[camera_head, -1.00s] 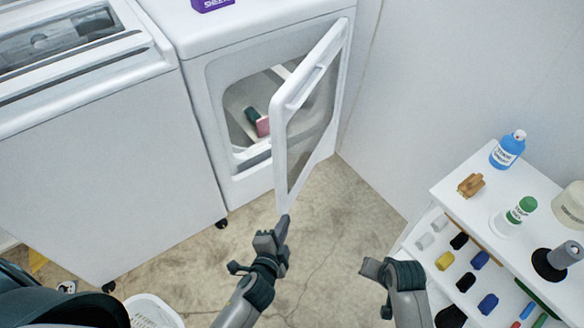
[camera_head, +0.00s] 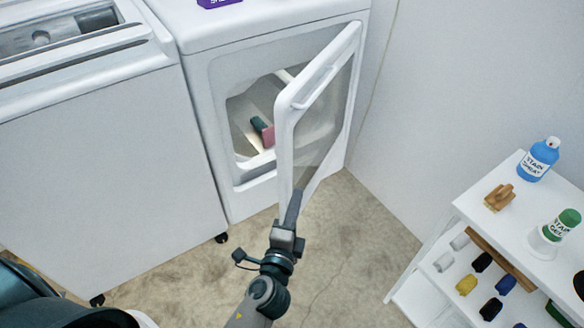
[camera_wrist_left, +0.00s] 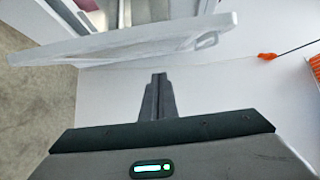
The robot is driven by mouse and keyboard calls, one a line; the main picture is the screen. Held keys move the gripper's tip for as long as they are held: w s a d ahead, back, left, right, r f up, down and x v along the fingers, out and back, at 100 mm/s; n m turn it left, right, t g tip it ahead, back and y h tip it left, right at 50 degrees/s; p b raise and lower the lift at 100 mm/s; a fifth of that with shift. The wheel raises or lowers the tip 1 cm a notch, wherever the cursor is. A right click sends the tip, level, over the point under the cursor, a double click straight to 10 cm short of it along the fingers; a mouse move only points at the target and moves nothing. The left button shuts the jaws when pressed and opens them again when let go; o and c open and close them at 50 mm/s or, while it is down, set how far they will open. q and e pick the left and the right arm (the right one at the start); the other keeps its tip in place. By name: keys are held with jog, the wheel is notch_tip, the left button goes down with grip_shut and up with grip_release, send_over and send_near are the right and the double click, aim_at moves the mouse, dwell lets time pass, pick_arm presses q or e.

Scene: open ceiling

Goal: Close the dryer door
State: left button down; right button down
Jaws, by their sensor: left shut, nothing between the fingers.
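The white dryer (camera_head: 225,60) stands at the back middle in the head view. Its white-framed door (camera_head: 286,150) with a dark glass pane stands open, hinged on the right side. Inside the drum lie a green and a pink item (camera_head: 262,131). My left gripper (camera_head: 294,205) is shut and empty, its tip at the lower free corner of the door; I cannot tell if it touches. In the left wrist view the shut fingers (camera_wrist_left: 158,95) point toward the door (camera_wrist_left: 120,42), which crosses the top. My right gripper is not in view.
A white washer (camera_head: 90,150) stands left of the dryer. A white shelf cart (camera_head: 470,215) at the right holds a blue stain bottle (camera_head: 538,160), a wooden brush (camera_head: 499,198) and several small rolled items. The concrete floor (camera_head: 350,240) between is clear.

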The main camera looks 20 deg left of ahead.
aim_at(291, 166)
pick_arm(q)
jog(key=shift+w, duration=0.2)
